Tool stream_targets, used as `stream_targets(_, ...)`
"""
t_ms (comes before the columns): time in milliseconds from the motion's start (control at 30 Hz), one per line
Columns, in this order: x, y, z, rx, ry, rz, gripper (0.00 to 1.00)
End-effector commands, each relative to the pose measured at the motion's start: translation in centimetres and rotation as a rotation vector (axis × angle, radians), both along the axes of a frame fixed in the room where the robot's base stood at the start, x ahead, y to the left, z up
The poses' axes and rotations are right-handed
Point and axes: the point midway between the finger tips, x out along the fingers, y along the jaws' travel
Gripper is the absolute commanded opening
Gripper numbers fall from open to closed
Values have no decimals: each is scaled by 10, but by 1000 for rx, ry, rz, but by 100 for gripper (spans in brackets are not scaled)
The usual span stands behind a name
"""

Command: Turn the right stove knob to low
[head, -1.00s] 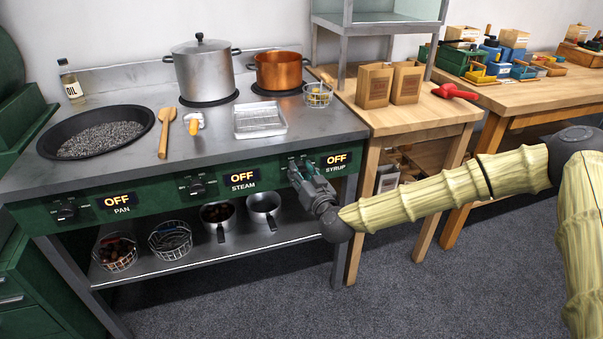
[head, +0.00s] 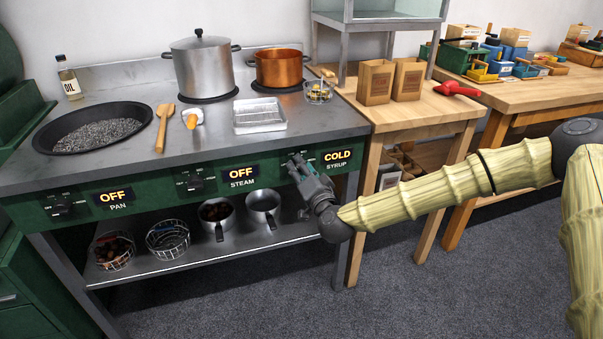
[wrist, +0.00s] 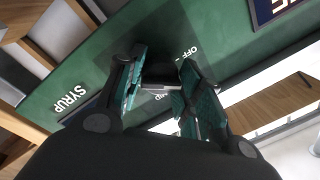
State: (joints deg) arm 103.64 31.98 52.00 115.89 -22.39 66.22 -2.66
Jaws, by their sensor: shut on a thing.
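The right stove knob is the one by the SYRUP label, on the green front panel (head: 258,158). Its display (head: 337,156) reads COLD. My gripper (head: 297,162) is at this knob and hides most of it in the head view. In the wrist view the dark knob (wrist: 160,75) sits between the two teal-padded fingers, and my gripper is shut on it. The knob's exact pointer angle is hidden.
The PAN knob (head: 62,204) and STEAM knob (head: 195,183) have displays reading OFF. A steel pot (head: 203,68) and a copper pot (head: 278,70) stand at the back of the stove. A wooden table (head: 410,116) stands close on the right.

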Motion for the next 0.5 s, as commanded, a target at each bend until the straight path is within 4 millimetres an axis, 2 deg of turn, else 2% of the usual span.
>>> stream_targets(200, 1, -1, -2, 162, 52, -3, 12)
stream_targets(500, 1, -1, -1, 304, 98, -4, 12)
